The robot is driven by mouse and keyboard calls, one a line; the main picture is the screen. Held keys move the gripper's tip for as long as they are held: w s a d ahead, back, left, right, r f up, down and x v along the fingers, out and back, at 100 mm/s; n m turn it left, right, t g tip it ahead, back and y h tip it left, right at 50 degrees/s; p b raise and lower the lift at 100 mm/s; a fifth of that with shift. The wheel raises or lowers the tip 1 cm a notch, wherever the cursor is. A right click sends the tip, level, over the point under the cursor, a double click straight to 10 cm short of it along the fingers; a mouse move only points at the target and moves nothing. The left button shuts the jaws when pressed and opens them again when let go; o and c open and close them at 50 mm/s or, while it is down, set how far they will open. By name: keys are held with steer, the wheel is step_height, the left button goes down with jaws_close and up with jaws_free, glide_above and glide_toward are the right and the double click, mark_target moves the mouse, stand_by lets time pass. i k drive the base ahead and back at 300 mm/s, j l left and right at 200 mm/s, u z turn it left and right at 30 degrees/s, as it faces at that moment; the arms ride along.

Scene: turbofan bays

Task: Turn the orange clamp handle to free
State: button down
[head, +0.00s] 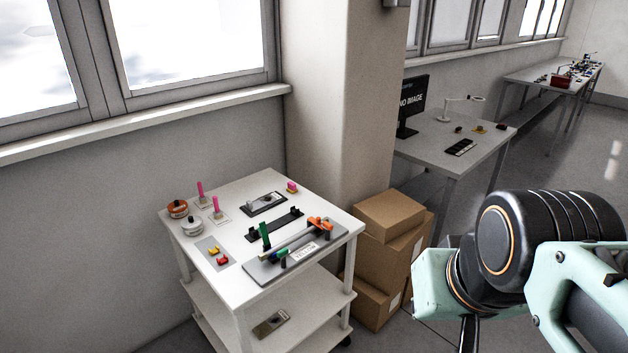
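The orange clamp handle (322,223) is at the right end of a long fixture on the white cart's top. It sits near the end of a grey bar, on a grey base plate (262,277) with a white label (304,252). From here I cannot tell the handle's exact turn angle. My arm is at the lower right, well apart from the cart. My gripper's fingers do not show clearly; the arm runs out of the picture at the bottom.
The white cart (178,232) also bears two round tins, pink pegs, a black bracket (275,226) and red and yellow pieces (218,256). Cardboard boxes (390,240) and a pillar stand right of it. A desk with a monitor (412,100) is behind. Floor shows between boxes and arm.

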mark_target(328, 226)
steer(key=z, duration=1.25)
steer(key=j+z, duration=0.2)
steer(key=z, duration=0.15)
steer(key=k+j+z, duration=0.1)
steer(key=z, duration=0.25)
steer(key=k+j, duration=0.2)
steer(key=j, duration=0.3)
steer(key=k+j, duration=0.2)
steer(key=j, duration=0.35)
steer(key=k+j, duration=0.2)
steer(key=j, duration=0.3)
steer(key=k+j, duration=0.15)
steer(key=j, duration=0.35)
steer(key=k+j, duration=0.2)
steer(key=j, duration=0.35)
steer(key=k+j, duration=0.2)
steer(key=j, duration=0.3)
steer(key=k+j, duration=0.2)
steer(key=j, duration=0.3)
steer(key=k+j, duration=0.2)
steer(key=j, duration=0.3)
